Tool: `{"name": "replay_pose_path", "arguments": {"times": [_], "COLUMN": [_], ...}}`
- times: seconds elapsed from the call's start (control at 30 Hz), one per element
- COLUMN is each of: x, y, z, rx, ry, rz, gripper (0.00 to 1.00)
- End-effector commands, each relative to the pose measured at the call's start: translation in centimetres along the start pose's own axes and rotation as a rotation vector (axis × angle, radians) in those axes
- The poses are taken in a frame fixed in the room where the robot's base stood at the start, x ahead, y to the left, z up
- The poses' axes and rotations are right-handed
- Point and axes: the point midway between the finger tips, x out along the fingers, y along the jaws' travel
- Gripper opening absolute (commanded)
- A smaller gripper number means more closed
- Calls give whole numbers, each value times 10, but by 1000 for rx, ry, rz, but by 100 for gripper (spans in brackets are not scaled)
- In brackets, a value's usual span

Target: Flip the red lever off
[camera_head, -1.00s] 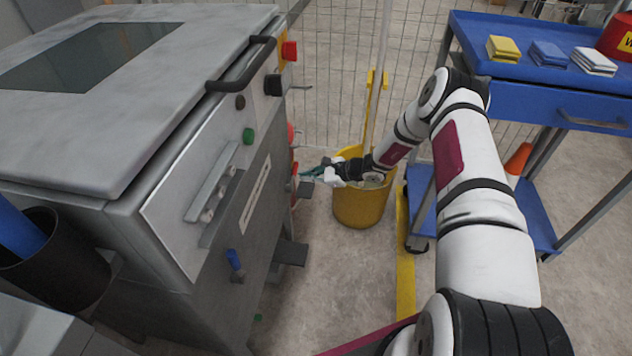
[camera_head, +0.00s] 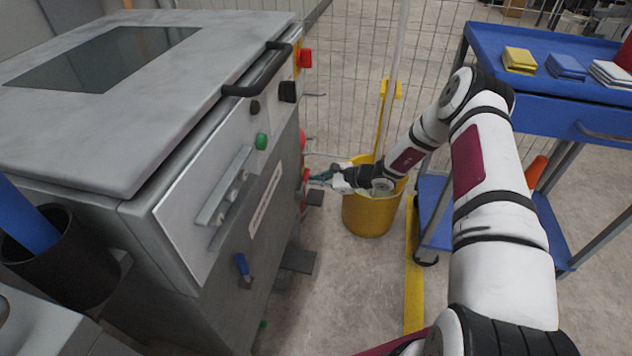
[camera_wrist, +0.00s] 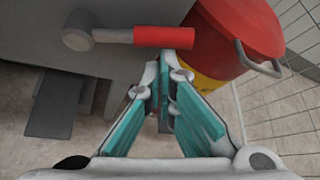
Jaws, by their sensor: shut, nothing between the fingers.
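The red lever (camera_wrist: 163,37) is a short red grip on a grey arm that runs from a round grey pivot on the machine's side. In the wrist view it lies level, pointing right. In the head view my gripper (camera_head: 314,178) is close to the machine's right side, by small red parts. The lever is hard to make out there.
A red round body (camera_wrist: 238,30) with a grey handle sits close right of the lever. The grey machine (camera_head: 200,200) fills the left. A yellow bucket (camera_head: 368,215) stands below my forearm. A blue cart (camera_head: 530,110) stands at right. Wire fencing (camera_head: 350,90) is behind.

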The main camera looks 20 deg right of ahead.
Motion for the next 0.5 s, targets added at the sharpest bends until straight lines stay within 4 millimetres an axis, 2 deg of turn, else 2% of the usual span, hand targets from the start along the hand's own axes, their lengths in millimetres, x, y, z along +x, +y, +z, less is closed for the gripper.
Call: {"name": "replay_pose_path", "arguments": {"times": [0.5], "x": [-3], "y": [-3], "z": [6], "rx": [-83], "ry": [-1], "rz": [-49], "gripper": [0]}}
